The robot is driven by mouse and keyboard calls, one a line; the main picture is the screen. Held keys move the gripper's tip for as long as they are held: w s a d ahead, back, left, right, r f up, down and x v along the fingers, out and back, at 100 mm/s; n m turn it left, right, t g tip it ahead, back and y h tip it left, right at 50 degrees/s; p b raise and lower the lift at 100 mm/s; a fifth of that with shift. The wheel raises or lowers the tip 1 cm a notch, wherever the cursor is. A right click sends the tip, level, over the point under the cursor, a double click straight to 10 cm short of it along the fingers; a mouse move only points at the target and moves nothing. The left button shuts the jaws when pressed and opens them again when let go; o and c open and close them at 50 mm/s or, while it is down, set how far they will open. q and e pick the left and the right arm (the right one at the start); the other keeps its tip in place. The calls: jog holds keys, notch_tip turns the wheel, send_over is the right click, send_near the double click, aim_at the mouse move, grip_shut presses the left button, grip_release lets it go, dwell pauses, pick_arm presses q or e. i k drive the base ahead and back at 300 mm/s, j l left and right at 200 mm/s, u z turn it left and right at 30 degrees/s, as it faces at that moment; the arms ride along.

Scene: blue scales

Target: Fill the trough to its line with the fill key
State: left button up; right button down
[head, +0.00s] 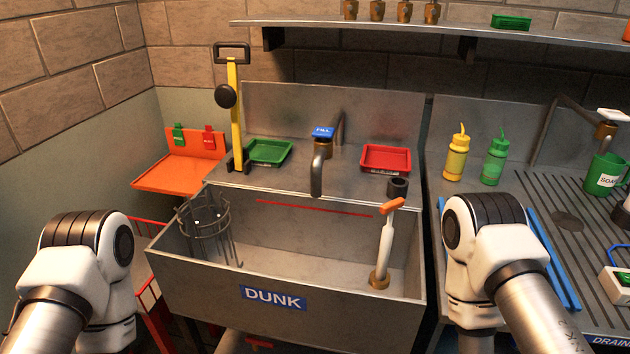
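The trough (225,285), marked DUNK, stands open in the middle. A red line (315,208) runs along its inside back wall. Its pale floor shows, and I make out no water in it. The fill key (323,133), blue and marked FILL, sits on top of the brass-bodied tap behind the trough. The spout (316,175) points down over the trough, with no stream visible. A white upright rod with an orange handle (391,205) stands in the trough's right end on a brass base. Only links of my two arms show, at lower left and lower right; both grippers are out of view.
A wire basket (207,232) hangs inside the trough's left end. A green tray (268,151) and a red tray (386,158) flank the tap. A yellow post (234,120) stands at left. Yellow (455,162) and green (494,165) bottles stand on the right counter.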

aim_at(323, 133)
jog(key=i+j+z, duration=0.1)
jog(key=j, duration=0.3)
jog(key=i+j+z, duration=0.1)
jog(key=j, duration=0.35)
jog(key=i+j+z, duration=0.1)
jog(key=i+j, duration=0.15)
jog(key=j, duration=0.15)
jog(key=i+j+z, duration=0.1)
jog(key=j, duration=0.35)
jog(key=i+j+z, duration=0.1)
jog(key=j, duration=0.35)
